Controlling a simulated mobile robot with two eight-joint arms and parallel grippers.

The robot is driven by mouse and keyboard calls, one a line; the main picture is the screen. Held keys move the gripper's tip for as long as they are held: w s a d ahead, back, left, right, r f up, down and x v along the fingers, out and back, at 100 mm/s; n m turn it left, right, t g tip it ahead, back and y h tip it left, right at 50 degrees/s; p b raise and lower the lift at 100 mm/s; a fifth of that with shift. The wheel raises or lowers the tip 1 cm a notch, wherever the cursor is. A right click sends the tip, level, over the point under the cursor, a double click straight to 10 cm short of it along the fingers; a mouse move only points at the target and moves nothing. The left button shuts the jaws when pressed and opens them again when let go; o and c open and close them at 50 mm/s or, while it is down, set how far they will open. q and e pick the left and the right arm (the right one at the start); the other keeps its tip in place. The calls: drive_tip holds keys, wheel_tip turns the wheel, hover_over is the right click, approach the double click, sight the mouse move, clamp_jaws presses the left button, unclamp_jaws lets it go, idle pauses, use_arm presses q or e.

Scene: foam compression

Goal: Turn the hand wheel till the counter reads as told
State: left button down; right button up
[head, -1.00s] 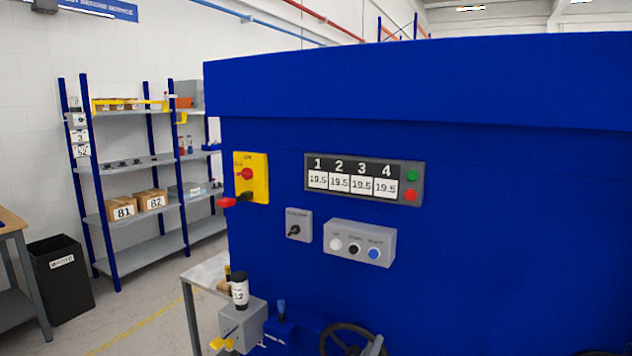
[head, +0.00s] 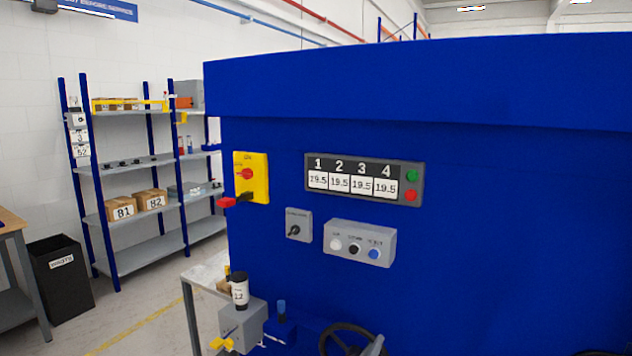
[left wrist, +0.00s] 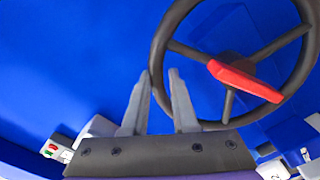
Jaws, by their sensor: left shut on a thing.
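The hand wheel (head: 345,329) is dark with spokes and shows partly at the bottom edge of the head view. In the left wrist view its rim and spokes (left wrist: 163,45) show large, with a red part (left wrist: 245,80) across the spokes. My left gripper (left wrist: 159,75) has its grey fingers on either side of the rim and is shut on it; a grey bit of it (head: 376,346) shows by the wheel in the head view. A display panel (head: 364,180) reads 19.5 in each numbered window. I cannot tell which display is the wheel's counter. My right gripper is not in view.
The blue machine wall fills the right, with a yellow red-knobbed switch (head: 251,178), a small dial box (head: 299,226) and a button box (head: 359,243). A grey box with a black-topped white cylinder (head: 240,290) stands left of the wheel. Shelves (head: 150,220) stand further left.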

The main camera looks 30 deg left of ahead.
sight(361, 332)
use_arm(q)
drive_tip(key=shift+d+r, duration=0.2)
drive_tip(key=shift+d, duration=0.1)
drive_tip(key=shift+a+r+n+b, duration=0.3)
drive_tip(key=shift+a+n+b, duration=0.25)
drive_tip(key=shift+n+b, duration=0.4)
drive_tip(key=shift+w+a+r+n+b, duration=0.1)
drive_tip(key=shift+a+r+n+b, duration=0.15)
drive_tip(key=shift+n+b, duration=0.2)
drive_tip(key=shift+a+r, duration=0.1)
drive_tip(key=shift+a, duration=0.05)
drive_tip(key=shift+a+n+b, duration=0.5)
drive_tip(key=shift+n+b, duration=0.2)
drive_tip(key=shift+b, duration=0.05)
drive_tip(key=shift+a+r+n+b, duration=0.2)
drive_tip(key=shift+a+n+b, duration=0.4)
drive_tip(key=shift+n, duration=0.1)
drive_tip(key=shift+r, duration=0.15)
